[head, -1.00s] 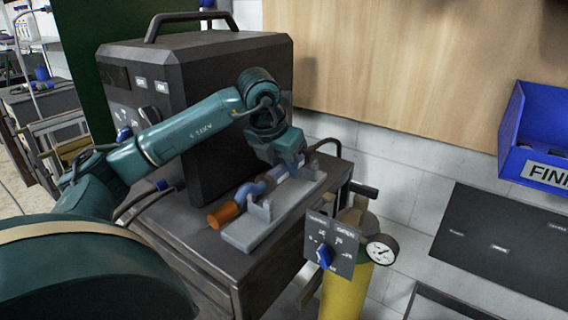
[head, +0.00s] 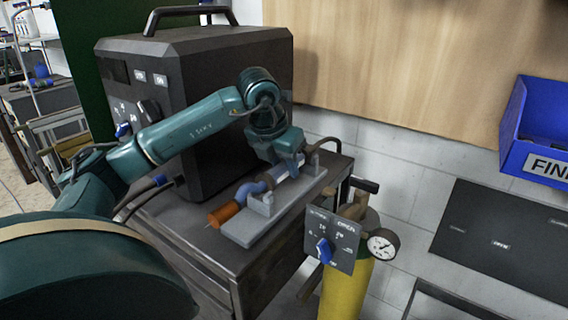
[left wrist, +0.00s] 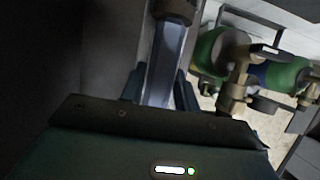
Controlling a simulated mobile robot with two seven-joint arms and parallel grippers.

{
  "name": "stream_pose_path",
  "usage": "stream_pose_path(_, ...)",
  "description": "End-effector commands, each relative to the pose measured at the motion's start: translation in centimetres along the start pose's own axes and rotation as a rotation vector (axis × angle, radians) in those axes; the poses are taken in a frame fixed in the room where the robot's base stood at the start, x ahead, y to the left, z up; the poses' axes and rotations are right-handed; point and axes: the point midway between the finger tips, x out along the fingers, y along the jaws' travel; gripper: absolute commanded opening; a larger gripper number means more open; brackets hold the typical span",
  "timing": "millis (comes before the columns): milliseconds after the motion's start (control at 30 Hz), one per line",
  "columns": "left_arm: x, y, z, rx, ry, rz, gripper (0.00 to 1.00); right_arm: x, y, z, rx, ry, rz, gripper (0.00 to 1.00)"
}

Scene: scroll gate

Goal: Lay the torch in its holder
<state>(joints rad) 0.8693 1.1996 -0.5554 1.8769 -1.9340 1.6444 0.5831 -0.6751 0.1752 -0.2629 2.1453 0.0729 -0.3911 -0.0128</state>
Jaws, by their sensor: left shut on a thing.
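The torch (head: 248,192) has an orange nozzle end and a blue-grey body. It lies lengthwise along the grey holder (head: 242,230), a flat base with short uprights, on the dark cart top. My left gripper (head: 284,172) is shut on the torch near its far half, just above the holder. I cannot tell whether the torch touches the uprights. In the left wrist view the torch body (left wrist: 165,62) runs between my two fingers. My right gripper is not in view.
A large dark machine (head: 225,110) stands close behind the torch and holder. A yellow gas cylinder (head: 345,292) with a gauge (head: 381,246) and a knob panel (head: 331,240) stands at the cart's right. A blue bin (head: 540,135) hangs at far right.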

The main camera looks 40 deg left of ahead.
Motion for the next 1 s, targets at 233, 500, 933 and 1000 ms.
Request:
stream_pose_path(233, 0.5, 0.0, -0.2, 0.000, -0.003, 0.000, 0.03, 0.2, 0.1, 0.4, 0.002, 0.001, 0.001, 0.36)
stream_pose_path(500, 0.9, 0.0, -0.4, 0.000, -0.003, 0.000, 0.03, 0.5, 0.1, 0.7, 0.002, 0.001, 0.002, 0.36)
stream_pose_path(933, 1.2, 0.0, -0.5, 0.000, -0.003, 0.000, 0.03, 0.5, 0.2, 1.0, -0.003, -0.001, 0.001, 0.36)
stream_pose_path(1000, 1.2, 0.0, -0.5, 0.000, -0.003, 0.000, 0.34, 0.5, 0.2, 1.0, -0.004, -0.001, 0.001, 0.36)
